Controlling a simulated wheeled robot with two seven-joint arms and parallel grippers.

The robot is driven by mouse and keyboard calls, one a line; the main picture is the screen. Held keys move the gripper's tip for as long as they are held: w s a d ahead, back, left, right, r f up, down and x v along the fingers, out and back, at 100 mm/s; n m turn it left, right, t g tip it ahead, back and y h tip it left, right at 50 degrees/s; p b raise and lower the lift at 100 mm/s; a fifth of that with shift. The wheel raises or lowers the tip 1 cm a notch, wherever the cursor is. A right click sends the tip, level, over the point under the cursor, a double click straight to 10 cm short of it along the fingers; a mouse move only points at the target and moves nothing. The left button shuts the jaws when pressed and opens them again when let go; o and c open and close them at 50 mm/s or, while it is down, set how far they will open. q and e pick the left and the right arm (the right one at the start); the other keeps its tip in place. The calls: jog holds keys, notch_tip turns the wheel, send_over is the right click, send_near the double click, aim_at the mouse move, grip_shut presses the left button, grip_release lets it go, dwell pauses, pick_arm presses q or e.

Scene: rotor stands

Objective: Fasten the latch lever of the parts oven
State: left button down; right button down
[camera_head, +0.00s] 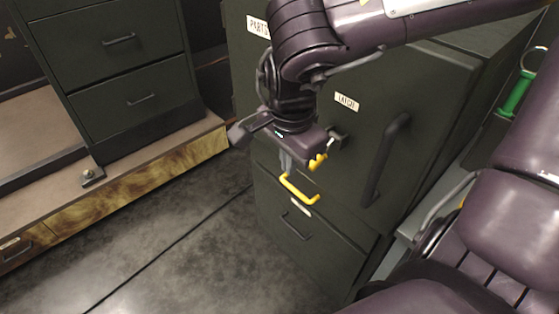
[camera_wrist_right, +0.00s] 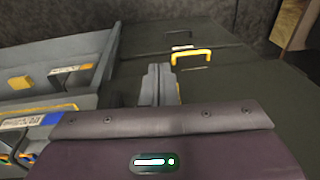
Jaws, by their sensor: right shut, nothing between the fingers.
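The parts oven (camera_head: 425,95) is a dark green cabinet with a long dark door handle (camera_head: 385,160) and a small latch label (camera_head: 346,102). Below that label a dark latch bracket (camera_head: 338,141) stands out from the front. A yellow piece (camera_head: 317,162) beside it looks like the lever's grip; my right gripper partly hides this area. My right gripper (camera_head: 286,163) is shut and empty, with grey fingers pointing down, just left of the yellow piece. Its fingers also show in the right wrist view (camera_wrist_right: 159,82). I cannot tell whether it touches the lever. My left gripper is out of view.
A yellow U-shaped handle (camera_head: 298,188) is just below the fingers; it also shows in the right wrist view (camera_wrist_right: 190,57). A dark drawer unit (camera_head: 115,65) on a wooden base is at left. A green-handled item (camera_head: 516,93) hangs at right.

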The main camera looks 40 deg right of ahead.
jog(key=a, duration=0.1)
jog(key=a+r, duration=0.1)
jog(key=shift+s+a+r, duration=0.25)
jog(key=shift+a+r, duration=0.05)
jog(key=shift+a, duration=0.1)
dwell(0.4)
